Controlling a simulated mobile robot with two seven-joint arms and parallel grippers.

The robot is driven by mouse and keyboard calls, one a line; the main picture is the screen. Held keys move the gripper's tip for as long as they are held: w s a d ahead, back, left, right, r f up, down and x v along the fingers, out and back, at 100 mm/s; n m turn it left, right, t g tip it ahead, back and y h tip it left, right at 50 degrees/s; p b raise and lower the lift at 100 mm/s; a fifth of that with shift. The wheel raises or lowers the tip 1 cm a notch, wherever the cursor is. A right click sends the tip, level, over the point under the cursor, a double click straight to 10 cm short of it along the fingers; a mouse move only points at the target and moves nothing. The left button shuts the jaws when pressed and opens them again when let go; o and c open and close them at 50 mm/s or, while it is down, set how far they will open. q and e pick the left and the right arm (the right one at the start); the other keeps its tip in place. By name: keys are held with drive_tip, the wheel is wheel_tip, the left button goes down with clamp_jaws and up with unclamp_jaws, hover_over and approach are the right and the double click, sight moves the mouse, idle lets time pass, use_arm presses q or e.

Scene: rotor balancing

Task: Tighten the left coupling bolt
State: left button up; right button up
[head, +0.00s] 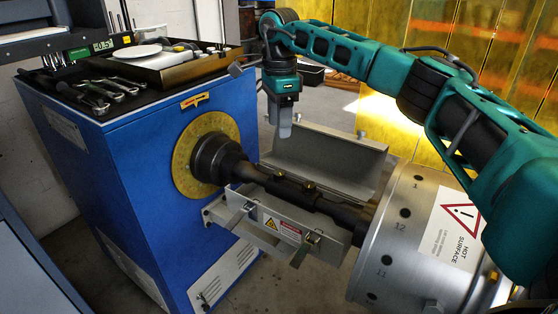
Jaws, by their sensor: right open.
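The shaft coupling (296,182) runs from the blue machine's hub to the large metal drum. Two small brass-coloured bolts sit on top of it: the left coupling bolt (279,172) and another bolt (310,186) to its right. My right gripper (279,129) points down above and behind the left bolt in the picture, apart from it. Its jaws are open and I see nothing between them. How tight the bolts are cannot be seen. My left gripper is not in view.
An open guard cover (330,158) stands behind the shaft, and a bracket with a warning label (289,229) is in front. The drum (395,235) bears a hot surface sign. Wrenches (105,88) and a tool tray (172,72) lie on the blue cabinet (130,165).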

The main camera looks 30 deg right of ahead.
sight(279, 172)
wheel_tip(279, 172, down, 13)
drive_tip(key=b, duration=0.3)
drive_tip(key=shift+s+r, duration=0.1)
drive_tip(key=shift+r, duration=0.1)
drive_tip(key=shift+c, duration=0.5)
clamp_jaws()
